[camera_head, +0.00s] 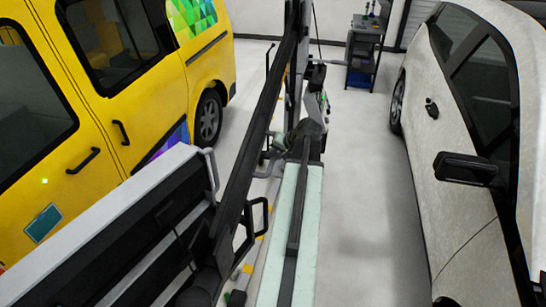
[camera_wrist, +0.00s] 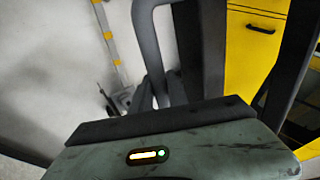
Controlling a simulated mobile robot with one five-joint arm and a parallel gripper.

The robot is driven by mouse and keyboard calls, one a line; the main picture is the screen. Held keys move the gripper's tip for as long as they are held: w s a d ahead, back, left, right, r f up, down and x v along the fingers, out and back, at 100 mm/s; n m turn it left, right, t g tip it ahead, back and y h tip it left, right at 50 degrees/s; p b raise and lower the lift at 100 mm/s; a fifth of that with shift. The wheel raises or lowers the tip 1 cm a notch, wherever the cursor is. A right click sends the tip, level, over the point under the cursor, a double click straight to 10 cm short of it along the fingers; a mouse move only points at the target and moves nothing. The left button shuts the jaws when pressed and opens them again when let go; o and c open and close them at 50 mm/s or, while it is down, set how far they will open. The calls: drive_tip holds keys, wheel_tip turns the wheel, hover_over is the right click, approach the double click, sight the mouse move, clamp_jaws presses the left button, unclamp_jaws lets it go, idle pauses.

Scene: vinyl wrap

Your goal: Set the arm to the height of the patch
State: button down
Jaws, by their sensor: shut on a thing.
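A small teal rectangular patch (camera_head: 43,224) with a pale border lies on the lower side of the yellow van, at the far left of the head view. A small bright spot (camera_head: 44,181) shows on the van above it. My gripper (camera_head: 305,130) is at the far end of my pale green arm, well to the right of the patch. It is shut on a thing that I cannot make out. In the wrist view a grey-green body with a lit strip fills the bottom, with dark grey bars beyond it. The patch does not show there.
The yellow van (camera_head: 130,75) stands on the left, also in the wrist view (camera_wrist: 250,50). A white car (camera_head: 460,130) stands on the right. A dark shelf cart (camera_head: 365,50) is at the back. Grey floor (camera_head: 365,210) between my arm and the car is clear.

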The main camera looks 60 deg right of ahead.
drive_tip(key=shift+s+f, duration=0.1)
drive_tip(key=shift+s, duration=0.05)
drive_tip(key=shift+f+b, duration=0.4)
drive_tip(key=shift+b, duration=0.05)
drive_tip(key=w+d+f+h+b, duration=0.1)
drive_tip(key=d+f+b, duration=0.2)
drive_tip(key=f+b, duration=0.4)
drive_tip(key=w+d+f+b, duration=0.1)
drive_tip(key=d+f+b, duration=0.2)
drive_tip(key=f+b, duration=0.5)
drive_tip(key=shift+d+f+n+t+h+b, duration=0.2)
drive_tip(key=shift+d+n+t+h+b, duration=0.15)
drive_tip(key=shift+b, duration=0.65)
drive_tip(key=shift+a+r, duration=0.1)
drive_tip(key=c, duration=1.3)
unclamp_jaws()
drive_tip(key=shift+a+r, duration=0.1)
drive_tip(key=shift+r, duration=0.05)
